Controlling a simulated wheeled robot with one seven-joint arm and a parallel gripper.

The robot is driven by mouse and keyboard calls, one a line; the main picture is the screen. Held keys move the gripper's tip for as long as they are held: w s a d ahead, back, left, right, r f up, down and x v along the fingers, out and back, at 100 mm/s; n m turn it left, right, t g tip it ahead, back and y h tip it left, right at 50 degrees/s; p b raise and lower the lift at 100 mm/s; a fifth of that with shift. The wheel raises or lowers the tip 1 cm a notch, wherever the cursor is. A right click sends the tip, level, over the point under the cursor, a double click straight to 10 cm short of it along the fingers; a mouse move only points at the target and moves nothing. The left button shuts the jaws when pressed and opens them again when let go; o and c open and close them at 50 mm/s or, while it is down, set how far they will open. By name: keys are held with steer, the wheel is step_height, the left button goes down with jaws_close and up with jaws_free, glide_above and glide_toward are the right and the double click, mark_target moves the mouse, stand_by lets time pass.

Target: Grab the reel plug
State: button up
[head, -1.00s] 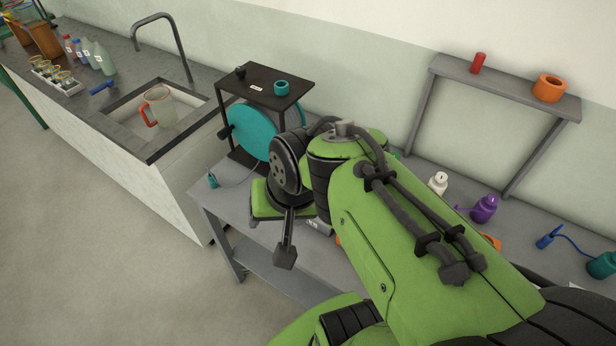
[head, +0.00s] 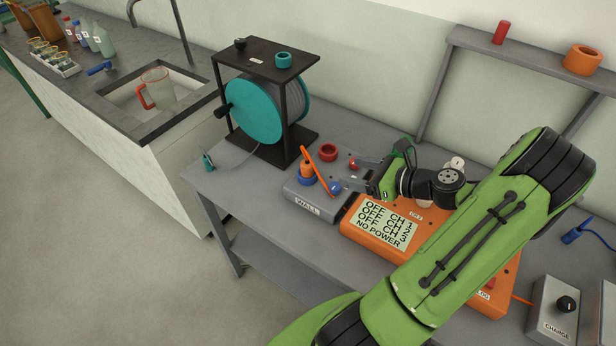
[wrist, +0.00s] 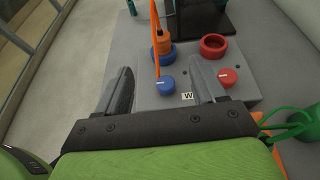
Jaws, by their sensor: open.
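The reel plug (head: 208,160) is a small teal plug at the left front edge of the grey bench, on a thin grey cable from the teal reel (head: 253,111). In the wrist view, a small teal piece at the top edge (wrist: 132,7) looks like this plug, partly cut off. My gripper (head: 352,173) is open and empty, above the grey WALL box, well to the right of the plug. In the wrist view, my gripper (wrist: 161,67) has its fingers spread, with a blue knob (wrist: 166,85) in view between them.
The WALL box (head: 308,203) carries an orange plug (head: 307,168) in a blue ring and a red ring (head: 328,152). An orange display box (head: 359,232) lies under my wrist. The reel's black frame (head: 288,120) stands behind the plug. Floor is open left of the bench.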

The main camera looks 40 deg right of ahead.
mark_target(309, 164)
steer(key=b+x, duration=0.3)
steer(key=x, duration=1.2)
steer(key=shift+w+f, duration=0.2)
steer(key=shift+w, duration=0.15)
steer(key=shift+s+r, duration=0.1)
steer(key=shift+c, duration=0.8)
steer(key=c, duration=1)
